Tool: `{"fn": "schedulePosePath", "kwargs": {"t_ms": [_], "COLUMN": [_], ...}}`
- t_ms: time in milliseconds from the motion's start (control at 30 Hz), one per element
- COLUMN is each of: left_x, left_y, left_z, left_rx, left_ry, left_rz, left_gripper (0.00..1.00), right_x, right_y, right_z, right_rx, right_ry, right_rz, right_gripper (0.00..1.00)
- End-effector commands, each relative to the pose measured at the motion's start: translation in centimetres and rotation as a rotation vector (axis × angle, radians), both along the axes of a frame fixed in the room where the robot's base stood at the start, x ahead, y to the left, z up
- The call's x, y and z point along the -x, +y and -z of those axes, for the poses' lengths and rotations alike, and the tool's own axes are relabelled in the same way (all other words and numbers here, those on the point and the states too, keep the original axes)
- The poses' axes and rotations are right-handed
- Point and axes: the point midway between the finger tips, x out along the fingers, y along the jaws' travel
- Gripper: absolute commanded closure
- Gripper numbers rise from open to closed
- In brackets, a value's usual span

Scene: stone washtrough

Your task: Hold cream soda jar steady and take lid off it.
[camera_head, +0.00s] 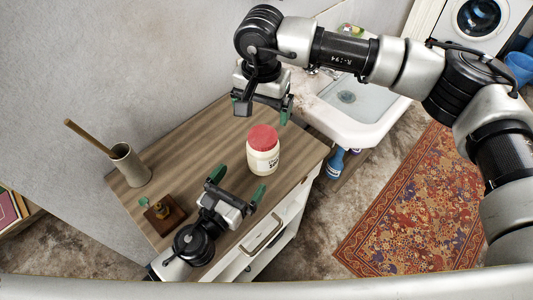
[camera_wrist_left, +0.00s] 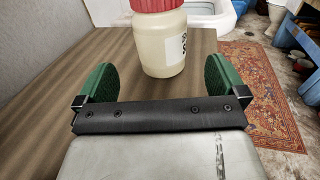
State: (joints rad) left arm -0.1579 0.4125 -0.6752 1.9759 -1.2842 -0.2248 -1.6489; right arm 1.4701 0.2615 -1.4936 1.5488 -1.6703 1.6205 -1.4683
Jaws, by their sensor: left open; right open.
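The cream soda jar (camera_head: 263,161) stands upright on the wooden counter top, a pale jar with a dark-lettered label. Its red lid (camera_head: 262,138) sits on top. In the left wrist view the jar (camera_wrist_left: 160,50) is just beyond the fingertips, with the lid (camera_wrist_left: 157,5) cut off by the top edge. My left gripper (camera_head: 236,188) is open, its green fingers pointing toward the jar from the lower left, apart from it. My right gripper (camera_head: 264,108) is open and empty, above and behind the jar, not touching the lid.
A beige holder (camera_head: 130,166) with a wooden stick and a small brown wooden object (camera_head: 164,215) stand at the counter's left. A white sink (camera_head: 362,112) adjoins the right. Blue bottles (camera_head: 335,163) stand below it. The counter (camera_head: 205,148) is clear around the jar.

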Motion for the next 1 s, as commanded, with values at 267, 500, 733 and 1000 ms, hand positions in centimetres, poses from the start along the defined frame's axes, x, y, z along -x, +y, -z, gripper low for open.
{"fn": "schedulePosePath", "kwargs": {"t_ms": [267,500,733,1000], "left_x": [-3.3,-6.9,-8.9,-9.2], "left_y": [-1.9,-4.1,-5.2,-5.4], "left_z": [-0.2,-0.2,-0.1,0.0], "left_rx": [0.001,0.002,0.001,0.001], "left_ry": [-0.004,-0.002,0.000,0.001], "left_rz": [-0.001,0.000,-0.001,-0.001], "left_gripper": [0.00,0.00,0.00,0.00], "right_x": [0.0,0.0,0.0,0.0], "right_y": [0.0,0.0,0.0,0.0], "right_z": [0.0,0.0,0.0,0.0], "right_rx": [-0.001,-0.001,-0.001,-0.001], "right_ry": [0.001,0.001,0.001,0.001], "right_rz": [0.000,0.001,0.000,0.000], "right_gripper": [0.07,0.07,0.07,0.07]}}
